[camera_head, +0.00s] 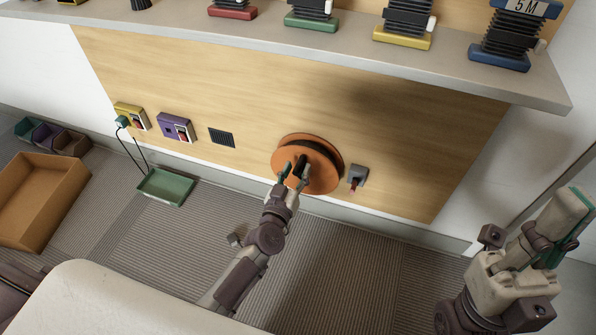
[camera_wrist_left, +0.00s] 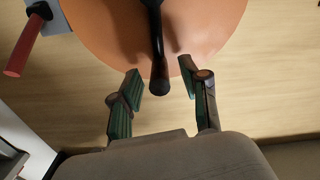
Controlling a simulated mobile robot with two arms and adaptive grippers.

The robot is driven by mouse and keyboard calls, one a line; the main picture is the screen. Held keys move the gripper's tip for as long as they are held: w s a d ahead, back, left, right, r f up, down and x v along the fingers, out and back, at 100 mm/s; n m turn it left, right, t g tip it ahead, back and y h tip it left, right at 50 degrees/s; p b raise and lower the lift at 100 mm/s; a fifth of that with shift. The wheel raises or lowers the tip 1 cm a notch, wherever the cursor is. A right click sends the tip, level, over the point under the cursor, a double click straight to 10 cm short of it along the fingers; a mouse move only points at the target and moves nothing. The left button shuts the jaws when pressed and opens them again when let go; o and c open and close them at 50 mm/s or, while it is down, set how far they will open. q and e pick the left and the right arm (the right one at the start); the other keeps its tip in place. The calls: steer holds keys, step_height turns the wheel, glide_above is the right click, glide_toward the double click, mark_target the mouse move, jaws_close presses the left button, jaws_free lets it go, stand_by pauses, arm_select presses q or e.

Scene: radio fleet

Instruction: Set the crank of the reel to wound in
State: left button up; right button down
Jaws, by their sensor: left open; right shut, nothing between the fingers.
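The orange reel (camera_head: 325,175) is mounted low on the wooden wall panel, and its disc (camera_wrist_left: 205,25) fills the top of the left wrist view. Its black crank (camera_wrist_left: 157,45) points towards my left gripper, the rounded end lying between the fingers with gaps at both sides. My left gripper (camera_head: 293,173) is open in front of the reel and partly covers it in the head view; its fingers (camera_wrist_left: 162,78) also show in the left wrist view. My right gripper (camera_head: 572,235) is shut and empty at the far right, away from the reel.
A grey switch box (camera_head: 359,173) with a red lever (camera_wrist_left: 24,45) sits close beside the reel. A shelf (camera_head: 350,48) with several devices runs above. Purple (camera_head: 172,124) and yellow (camera_head: 127,110) boxes, a green tray (camera_head: 165,187) and an orange bin (camera_head: 40,198) lie left.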

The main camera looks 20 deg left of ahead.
arm_select(q)
steer(key=shift+w, duration=0.6)
jaws_close()
